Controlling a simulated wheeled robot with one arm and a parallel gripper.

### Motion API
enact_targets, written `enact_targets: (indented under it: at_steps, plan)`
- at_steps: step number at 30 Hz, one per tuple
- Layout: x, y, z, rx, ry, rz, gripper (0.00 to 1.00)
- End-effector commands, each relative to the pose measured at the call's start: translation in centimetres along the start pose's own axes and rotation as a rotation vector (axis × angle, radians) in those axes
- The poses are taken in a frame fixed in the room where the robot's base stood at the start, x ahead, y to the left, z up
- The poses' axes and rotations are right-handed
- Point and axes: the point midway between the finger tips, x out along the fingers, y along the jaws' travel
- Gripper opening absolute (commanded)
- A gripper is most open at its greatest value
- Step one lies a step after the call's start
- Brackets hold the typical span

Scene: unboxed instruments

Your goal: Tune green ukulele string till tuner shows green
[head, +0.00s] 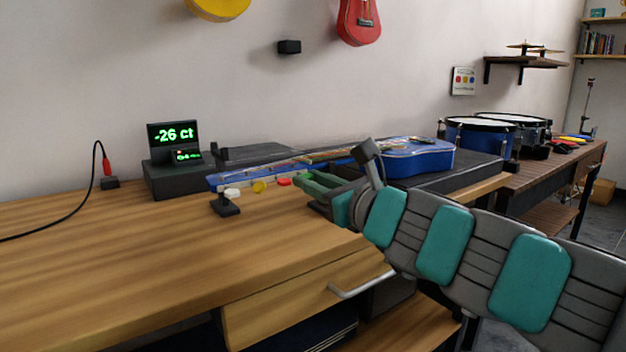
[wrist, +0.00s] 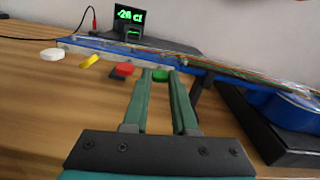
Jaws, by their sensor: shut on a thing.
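The blue ukulele (head: 418,160) lies on its back across dark supports, its headstock pointing left. Its tuning pegs are white (head: 232,193), yellow (head: 259,187), red (head: 284,182) and green; the green peg (wrist: 159,76) shows between my fingertips in the wrist view. In the head view the green peg is hidden by my gripper (head: 312,188). My gripper (wrist: 160,74) is shut on the green peg. The tuner (head: 173,134) stands behind the headstock and reads "-26 ct" in green digits, with a smaller display below that has a small red mark.
A small black stand (head: 226,205) is on the wooden bench (head: 120,250) in front of the headstock. Blue drums (head: 480,138) stand at right. The bench's front left is clear.

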Motion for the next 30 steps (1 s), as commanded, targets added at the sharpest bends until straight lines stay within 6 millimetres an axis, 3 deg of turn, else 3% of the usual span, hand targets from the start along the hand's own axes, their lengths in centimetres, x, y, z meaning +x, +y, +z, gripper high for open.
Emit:
enact_targets:
  at_steps: [30]
  plan:
    - [0.01,-0.11,-0.09,-0.946,0.001,0.000,0.00]
